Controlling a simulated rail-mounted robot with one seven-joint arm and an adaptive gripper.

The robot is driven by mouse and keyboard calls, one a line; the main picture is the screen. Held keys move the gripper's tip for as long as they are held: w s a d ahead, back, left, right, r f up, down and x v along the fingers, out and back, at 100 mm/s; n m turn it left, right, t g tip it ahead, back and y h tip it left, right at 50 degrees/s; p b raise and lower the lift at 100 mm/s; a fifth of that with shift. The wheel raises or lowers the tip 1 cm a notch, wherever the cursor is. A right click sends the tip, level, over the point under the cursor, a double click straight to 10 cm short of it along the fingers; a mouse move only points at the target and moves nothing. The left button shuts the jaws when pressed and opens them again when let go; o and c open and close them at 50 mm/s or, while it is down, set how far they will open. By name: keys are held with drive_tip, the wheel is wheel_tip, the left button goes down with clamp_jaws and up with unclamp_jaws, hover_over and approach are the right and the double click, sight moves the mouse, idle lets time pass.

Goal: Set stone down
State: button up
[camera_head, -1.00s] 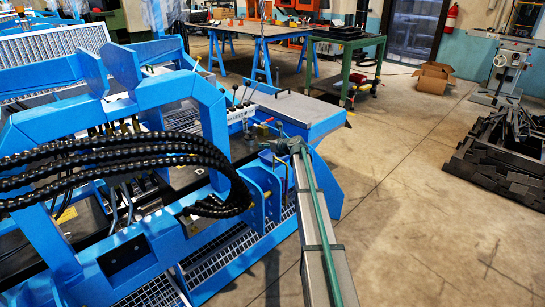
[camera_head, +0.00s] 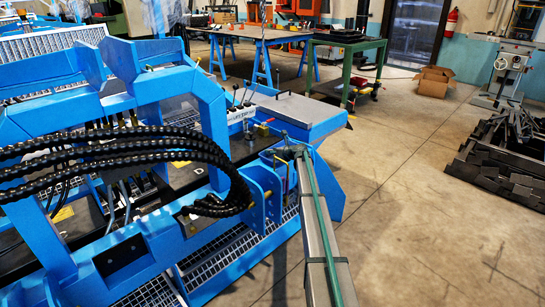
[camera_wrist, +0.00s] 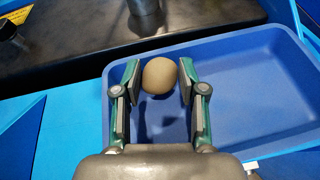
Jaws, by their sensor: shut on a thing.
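The stone (camera_wrist: 160,75) is a round, tan-brown lump, seen in the wrist view. My gripper (camera_wrist: 159,82) is shut on it, with one green-and-grey finger on each side. The stone is held over the left part of a blue tray (camera_wrist: 285,135), near its far wall. A dark shadow lies on the tray floor below the stone; I cannot tell the exact height of the gap. In the head view my gripper (camera_head: 285,153) is small, at the far end of my arm beside the blue machine, and the stone cannot be made out there.
A blue machine frame (camera_head: 215,120) with thick black hoses (camera_head: 130,145) stands left of my arm. In the wrist view a dark surface (camera_wrist: 60,55) with a metal post (camera_wrist: 145,12) lies beyond the tray. Open floor (camera_head: 410,190) is on the right.

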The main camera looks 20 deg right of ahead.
drive_tip(key=shift+f, duration=0.65)
drive_tip(key=shift+s+a+f, duration=0.1)
drive_tip(key=shift+s+f, duration=0.05)
drive_tip(key=shift+f, duration=0.45)
drive_tip(key=o, duration=1.2)
drive_tip(key=shift+s+f, duration=0.1)
drive_tip(key=shift+f, duration=0.05)
drive_tip(key=shift+c, duration=0.2)
drive_tip(key=shift+r, duration=0.4)
drive_tip(key=p+v, duration=0.2)
drive_tip(key=v, duration=1)
drive_tip(key=shift+r, duration=0.3)
